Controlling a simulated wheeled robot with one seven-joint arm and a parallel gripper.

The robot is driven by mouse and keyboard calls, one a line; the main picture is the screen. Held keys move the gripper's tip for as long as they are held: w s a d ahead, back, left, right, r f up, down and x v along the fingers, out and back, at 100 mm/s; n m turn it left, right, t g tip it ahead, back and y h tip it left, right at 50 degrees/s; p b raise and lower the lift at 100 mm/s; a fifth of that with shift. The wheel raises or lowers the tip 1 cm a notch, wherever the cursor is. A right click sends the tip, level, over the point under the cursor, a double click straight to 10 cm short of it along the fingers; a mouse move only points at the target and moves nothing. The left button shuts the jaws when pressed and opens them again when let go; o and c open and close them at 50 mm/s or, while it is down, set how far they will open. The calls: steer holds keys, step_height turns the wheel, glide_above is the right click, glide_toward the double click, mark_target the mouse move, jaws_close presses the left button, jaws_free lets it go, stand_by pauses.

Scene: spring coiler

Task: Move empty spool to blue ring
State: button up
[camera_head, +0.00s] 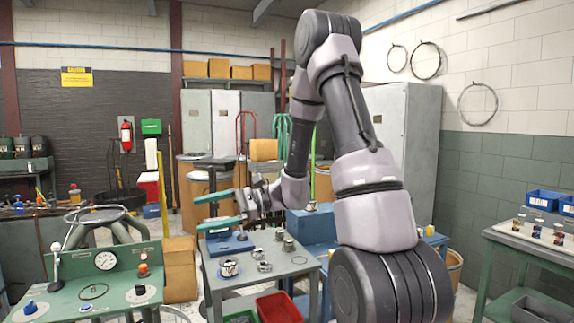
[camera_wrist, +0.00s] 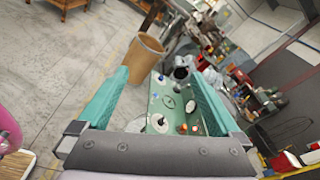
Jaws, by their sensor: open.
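My gripper (camera_head: 197,213) has two teal fingers spread wide apart with nothing between them. It hangs above the back left of a small grey-topped table (camera_head: 285,268), pointing left. In the wrist view, my open gripper (camera_wrist: 160,78) faces the green bench from above. A metal spool-like part (camera_head: 229,268) stands near the table's front left; I cannot tell whether it is the empty spool. Similar small metal parts (camera_head: 264,266) (camera_head: 289,245) sit on the same table. I cannot make out a blue ring for certain; a dark ring outline (camera_head: 93,291) shows on the green bench.
The green bench (camera_head: 60,280) at lower left carries a gauge (camera_head: 106,260), an orange knob (camera_head: 143,269) and a blue knob (camera_head: 30,306). A red bin (camera_head: 279,307) is below the small table's front. Another table (camera_head: 510,240) with blue bins stands at right.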

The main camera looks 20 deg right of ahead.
steer(key=s+d+r+n+g+h, duration=0.1)
steer(key=s+d+r+n+h, duration=0.1)
steer(key=s+r+n+h, duration=0.3)
steer(key=s+d+r+n+h, duration=0.1)
steer(key=s+d+n+h, duration=0.15)
steer(key=s, duration=0.45)
steer(key=s+d+r+n+t+h, duration=0.1)
steer(key=s+d+r+t+h, duration=0.3)
steer(key=d, duration=0.6)
step_height(320, 180, up, 4)
steer(key=t+h, duration=0.2)
steer(key=h, duration=0.1)
steer(key=shift+s+t, duration=0.3)
steer(key=shift+t, duration=0.1)
steer(key=shift+d+f+n, duration=0.1)
steer(key=shift+n, duration=0.15)
